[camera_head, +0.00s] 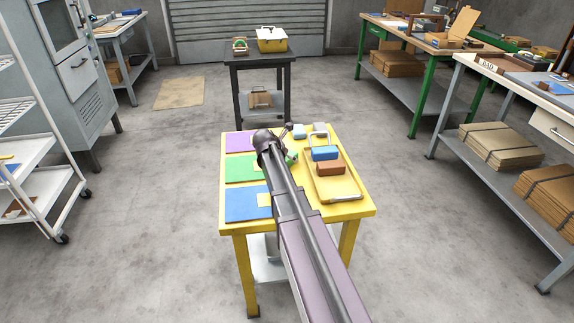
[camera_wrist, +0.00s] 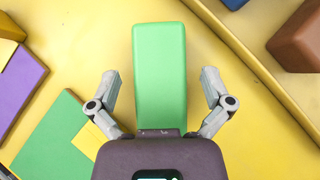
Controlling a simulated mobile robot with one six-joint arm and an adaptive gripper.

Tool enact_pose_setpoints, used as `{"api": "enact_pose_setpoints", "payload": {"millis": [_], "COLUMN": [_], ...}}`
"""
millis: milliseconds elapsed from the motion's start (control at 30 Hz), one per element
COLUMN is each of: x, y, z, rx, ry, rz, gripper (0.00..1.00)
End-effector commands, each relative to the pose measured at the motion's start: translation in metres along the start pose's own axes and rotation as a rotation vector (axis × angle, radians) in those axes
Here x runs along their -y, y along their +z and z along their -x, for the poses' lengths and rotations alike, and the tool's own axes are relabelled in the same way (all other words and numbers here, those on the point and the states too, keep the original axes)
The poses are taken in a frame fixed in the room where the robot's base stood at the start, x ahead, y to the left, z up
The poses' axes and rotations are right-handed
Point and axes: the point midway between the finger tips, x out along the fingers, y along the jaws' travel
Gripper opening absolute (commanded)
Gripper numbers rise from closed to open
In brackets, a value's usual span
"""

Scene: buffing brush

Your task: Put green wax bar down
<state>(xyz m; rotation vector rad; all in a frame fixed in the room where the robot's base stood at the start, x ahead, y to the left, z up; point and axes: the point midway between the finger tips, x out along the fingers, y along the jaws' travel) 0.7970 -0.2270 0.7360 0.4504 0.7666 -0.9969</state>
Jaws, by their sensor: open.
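The green wax bar (camera_wrist: 160,75) lies between the spread fingers of my gripper (camera_wrist: 159,80) in the wrist view, with a gap on each side. Yellow table surface surrounds the bar, beside the tray's edge. In the head view only a small green part of the bar (camera_head: 291,156) shows past my arm, which hides most of it. My gripper (camera_head: 280,150) is open over the middle of the yellow table (camera_head: 292,216). A green mat (camera_head: 240,169) lies left of it and also shows at lower left in the wrist view (camera_wrist: 52,135).
A purple mat (camera_head: 238,142) and a blue mat (camera_head: 246,204) flank the green mat. The tray (camera_head: 348,199) at right holds a blue bar (camera_head: 325,153) and a brown bar (camera_head: 330,167). Grey blocks (camera_head: 299,131) stand behind. A dark table (camera_head: 258,59) stands farther back.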

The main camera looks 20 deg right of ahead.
Motion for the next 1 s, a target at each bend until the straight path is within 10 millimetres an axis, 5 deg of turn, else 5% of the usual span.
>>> {"api": "enact_pose_setpoints", "payload": {"millis": [200,833,1000], "x": [-0.0001,0.0008,0.0010], "y": [-0.0006,0.0006,0.0007], "z": [-0.0154,-0.0161,-0.0162], "rx": [0.000,0.000,0.000], "ry": [0.000,-0.001,-0.001], "rz": [-0.001,-0.002,-0.002], "gripper": [1.00,1.00,0.49]}}
